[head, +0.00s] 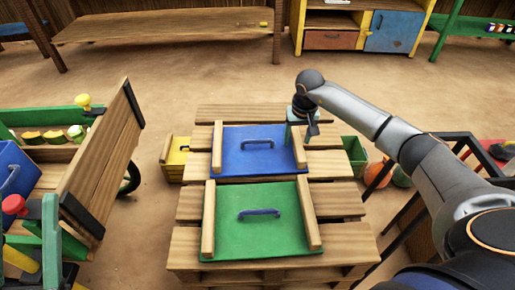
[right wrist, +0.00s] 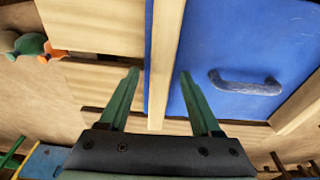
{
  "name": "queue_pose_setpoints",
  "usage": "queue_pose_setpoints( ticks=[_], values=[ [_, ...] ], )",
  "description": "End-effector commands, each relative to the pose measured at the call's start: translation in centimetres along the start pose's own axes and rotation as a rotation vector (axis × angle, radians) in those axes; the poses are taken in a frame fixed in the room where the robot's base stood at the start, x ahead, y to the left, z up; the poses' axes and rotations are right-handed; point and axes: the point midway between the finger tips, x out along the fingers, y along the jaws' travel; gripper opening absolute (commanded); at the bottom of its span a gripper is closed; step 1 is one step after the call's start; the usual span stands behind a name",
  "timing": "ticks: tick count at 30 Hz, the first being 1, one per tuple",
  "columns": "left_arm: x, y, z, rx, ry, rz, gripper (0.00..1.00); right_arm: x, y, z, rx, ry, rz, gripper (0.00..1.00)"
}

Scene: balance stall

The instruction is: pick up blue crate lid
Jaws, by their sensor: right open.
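The blue crate lid (head: 240,165) lies flat on the wooden pallet, behind the green lid. It has a dark blue bar handle (head: 258,143) in its middle and a wooden batten along each side. My right gripper (head: 301,133) is at the lid's right batten, partly hiding its far end. In the right wrist view the gripper (right wrist: 158,78) is open and empty, its fingers on either side of the batten (right wrist: 164,60). The blue lid (right wrist: 215,40) and its handle (right wrist: 245,88) show right of the batten there. I cannot tell whether the fingers touch. My left gripper is not in view.
The green lid (head: 230,230) with its handle lies nearer on the pallet (head: 270,262). A yellow crate (head: 175,158) stands left of the pallet and a green bin (head: 355,152) right. A cart with a wooden panel (head: 105,155) fills the left. Bare floor lies behind.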

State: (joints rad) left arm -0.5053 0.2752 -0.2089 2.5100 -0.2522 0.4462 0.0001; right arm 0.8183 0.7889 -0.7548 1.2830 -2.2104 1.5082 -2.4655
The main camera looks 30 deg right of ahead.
Motion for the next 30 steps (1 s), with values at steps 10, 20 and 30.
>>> queue_pose_setpoints(
  ticks=[10,20,30],
  values=[
    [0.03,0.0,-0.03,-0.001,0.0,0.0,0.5,-0.04,0.0,0.0,0.0,0.0,0.0,0.46],
    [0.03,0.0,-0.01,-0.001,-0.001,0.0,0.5,-0.06,0.01,0.0,0.0,0.0,0.0,0.09],
    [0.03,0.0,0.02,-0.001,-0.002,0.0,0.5,-0.07,0.02,-0.01,0.0,0.0,0.0,0.0]
  ],
)
